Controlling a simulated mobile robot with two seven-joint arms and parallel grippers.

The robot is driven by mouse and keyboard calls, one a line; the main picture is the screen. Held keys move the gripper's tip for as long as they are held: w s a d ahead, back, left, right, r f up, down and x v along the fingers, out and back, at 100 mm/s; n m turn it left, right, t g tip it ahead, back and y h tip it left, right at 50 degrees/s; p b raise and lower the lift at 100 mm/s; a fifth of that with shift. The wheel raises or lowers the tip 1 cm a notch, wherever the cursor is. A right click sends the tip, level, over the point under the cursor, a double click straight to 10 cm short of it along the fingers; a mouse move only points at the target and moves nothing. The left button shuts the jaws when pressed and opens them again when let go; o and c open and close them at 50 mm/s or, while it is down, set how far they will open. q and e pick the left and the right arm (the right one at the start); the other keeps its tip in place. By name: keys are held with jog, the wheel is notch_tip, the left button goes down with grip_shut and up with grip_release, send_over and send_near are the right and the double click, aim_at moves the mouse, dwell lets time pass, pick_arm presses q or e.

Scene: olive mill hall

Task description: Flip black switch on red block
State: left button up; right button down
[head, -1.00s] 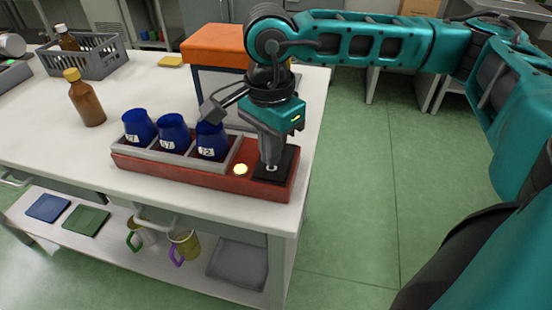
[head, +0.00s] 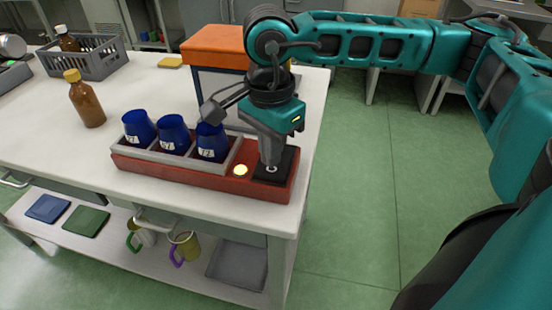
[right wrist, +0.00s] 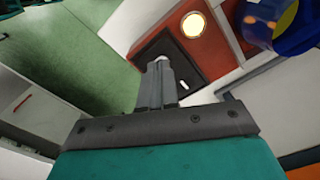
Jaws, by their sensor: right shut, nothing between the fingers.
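The red block (head: 205,180) lies along the front right edge of the white table. Its black switch plate (head: 287,165) is at the right end, with a small round lit lamp (head: 240,170) beside it. My right gripper (head: 271,166) is shut and empty, pointing down with its fingertips over the switch plate. In the right wrist view the gripper (right wrist: 163,66) covers part of the black plate (right wrist: 184,62), and the lamp (right wrist: 193,25) glows. The fingers hide much of the switch, so I cannot tell its position or whether they touch it. My left gripper is not in view.
Three blue cups (head: 174,134) stand in the grey rack on the block, close left of my right gripper. An orange-topped box (head: 215,40) stands behind. A brown bottle (head: 87,100) and a grey crate (head: 84,60) are further left. Right of the table is open floor.

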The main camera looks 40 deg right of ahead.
dwell(0.6)
jog(key=shift+f+b, duration=1.05)
jog(key=shift+f, duration=0.05)
dwell(0.3)
jog(key=shift+r, duration=0.1)
jog(key=shift+r+p, duration=2.1)
jog(key=shift+r, duration=1.4)
